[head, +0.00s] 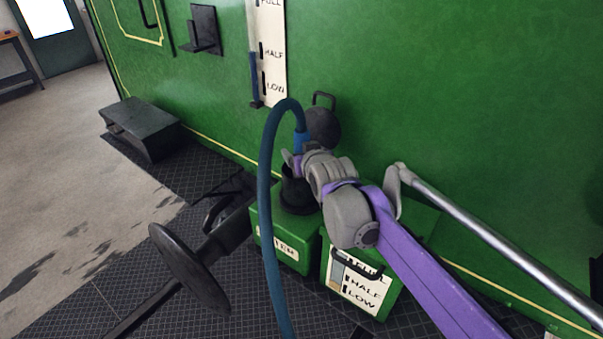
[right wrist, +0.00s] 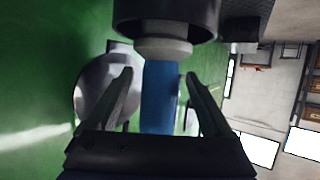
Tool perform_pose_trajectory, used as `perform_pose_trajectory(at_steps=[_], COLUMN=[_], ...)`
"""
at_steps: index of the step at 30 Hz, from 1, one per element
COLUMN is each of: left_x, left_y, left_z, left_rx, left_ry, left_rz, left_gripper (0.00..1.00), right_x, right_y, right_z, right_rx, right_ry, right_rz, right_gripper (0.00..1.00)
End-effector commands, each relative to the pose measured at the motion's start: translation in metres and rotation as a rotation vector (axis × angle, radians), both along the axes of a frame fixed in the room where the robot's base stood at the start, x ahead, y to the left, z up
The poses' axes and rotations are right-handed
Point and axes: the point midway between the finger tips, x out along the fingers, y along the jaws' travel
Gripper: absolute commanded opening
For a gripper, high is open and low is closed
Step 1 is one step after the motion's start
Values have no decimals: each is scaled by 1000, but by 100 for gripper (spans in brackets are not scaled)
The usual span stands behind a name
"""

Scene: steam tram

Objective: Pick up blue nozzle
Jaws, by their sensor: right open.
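The blue nozzle (head: 301,139) is at the end of a blue hose (head: 267,180) that arches up and over. It points down toward the black filler neck (head: 296,195) on a green box marked as water (head: 266,244). In the right wrist view the blue nozzle (right wrist: 159,98) lies between my right gripper's two fingers (right wrist: 160,78). The fingers are open, with a visible gap on each side. A pale collar (right wrist: 163,47) and a black ring (right wrist: 166,15) are at the nozzle's end. In the head view my right gripper (head: 291,162) is just below the nozzle. My left gripper is out of view.
A round black lid (head: 322,128) stands open behind the nozzle, against the green wall. A green fuel box (head: 362,286) is below my right arm. A steel lever (head: 490,238) runs at the right. A black disc-ended bar (head: 190,268) stands at the lower left.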

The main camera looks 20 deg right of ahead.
Motion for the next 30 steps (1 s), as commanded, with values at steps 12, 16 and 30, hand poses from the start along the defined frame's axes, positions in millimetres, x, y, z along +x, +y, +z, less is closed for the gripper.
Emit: perform_pose_trajectory(at_steps=[12,16,30], left_x=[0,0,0], left_y=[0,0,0], left_z=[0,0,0], left_rx=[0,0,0], left_ry=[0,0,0], left_rz=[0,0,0], left_gripper=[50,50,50], right_x=[0,0,0], right_y=[0,0,0], right_z=[-1,-1,0], right_rx=[0,0,0], right_ry=[0,0,0], right_rz=[0,0,0], right_gripper=[50,27,0])
